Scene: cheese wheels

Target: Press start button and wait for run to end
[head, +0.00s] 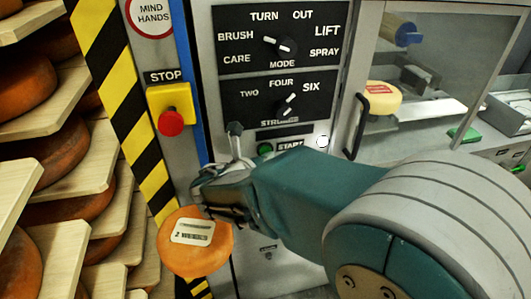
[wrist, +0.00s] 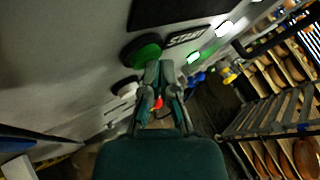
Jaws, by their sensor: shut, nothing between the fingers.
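The green start button (head: 265,149) is on the grey machine front, left of the START label (head: 290,146). In the wrist view the button (wrist: 142,50) looms large, just beyond and slightly left of my fingertips. My gripper (wrist: 160,68) is shut and empty, its fingers pointing toward the panel. In the head view my gripper (head: 228,174) is partly lost against the arm, below and left of the button. I cannot tell whether the fingertips touch the button.
A red stop button (head: 171,123) on a yellow box is to the left. A labelled orange cheese (head: 194,259) is below my gripper. Cheese shelves (head: 60,190) fill the left. A door handle (head: 357,127) and glazed chamber are right.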

